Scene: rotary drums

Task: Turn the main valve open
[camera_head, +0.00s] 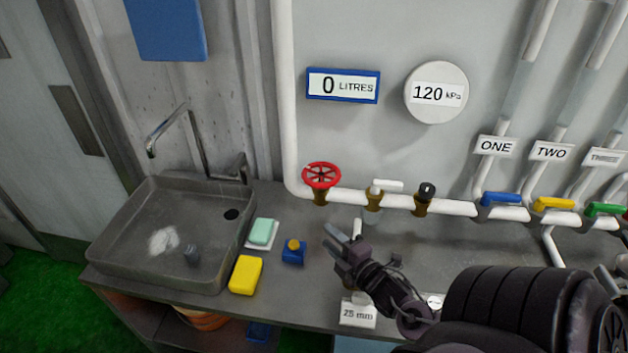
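A red handwheel valve (321,176) sits on a brass body at the left end of the white horizontal pipe. Which valve is the main one is not labelled. To its right on the same pipe are a brass valve with a white lever (386,186) and a brass fitting with a black knob (426,191). My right gripper (330,237) is below the red wheel, in front of the pipe, pointing up and left. Its fingers look slightly apart, with nothing between them, and it touches no valve. My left gripper is not in view.
A sink (165,235) with a tap is at the left. Green soap (262,231), a yellow sponge (246,275) and a small blue item (294,253) lie on the counter. Displays read 0 litres (343,86) and 120 kPa (436,93). Blue (501,199), yellow (553,203) and green (605,209) levers are right.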

